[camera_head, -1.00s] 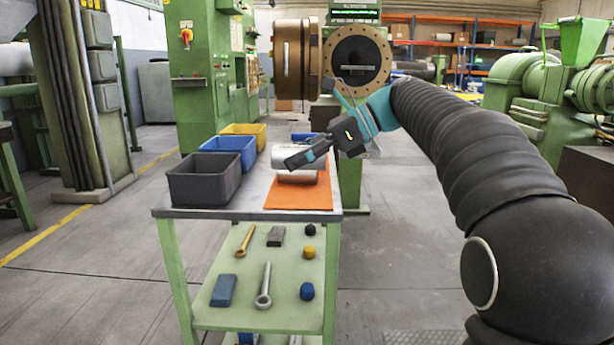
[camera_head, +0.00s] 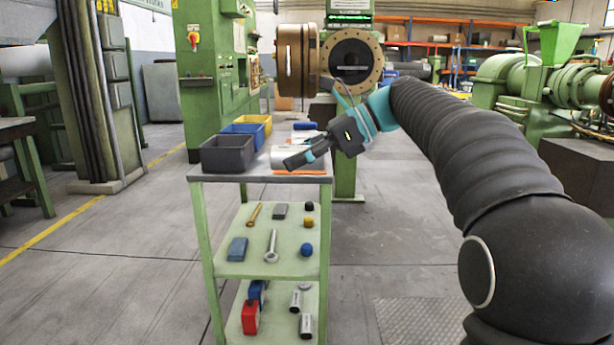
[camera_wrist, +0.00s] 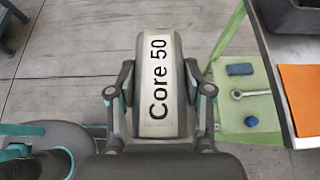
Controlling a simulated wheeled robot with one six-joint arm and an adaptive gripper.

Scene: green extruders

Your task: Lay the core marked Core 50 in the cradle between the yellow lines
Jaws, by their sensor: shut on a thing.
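In the wrist view the core marked Core 50 (camera_wrist: 160,90) is a pale cylinder with a white label. It sits between both fingers of my gripper (camera_wrist: 160,93), which is shut on it, with bare floor below and beyond. In the head view my gripper (camera_head: 302,160) shows above the near end of the cart's top. A pale cylinder (camera_head: 281,152) shows just behind its fingers; I cannot tell whether it is the held core or one on the cart. I cannot make out a cradle with yellow lines in either view.
The green cart's top holds grey (camera_head: 227,155), blue (camera_head: 247,130) and yellow bins (camera_head: 262,120) and an orange mat (camera_wrist: 302,95). Tools and small parts lie on its shelves (camera_head: 265,255). Green machines stand behind and at right (camera_head: 545,80). The floor beside the cart is open.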

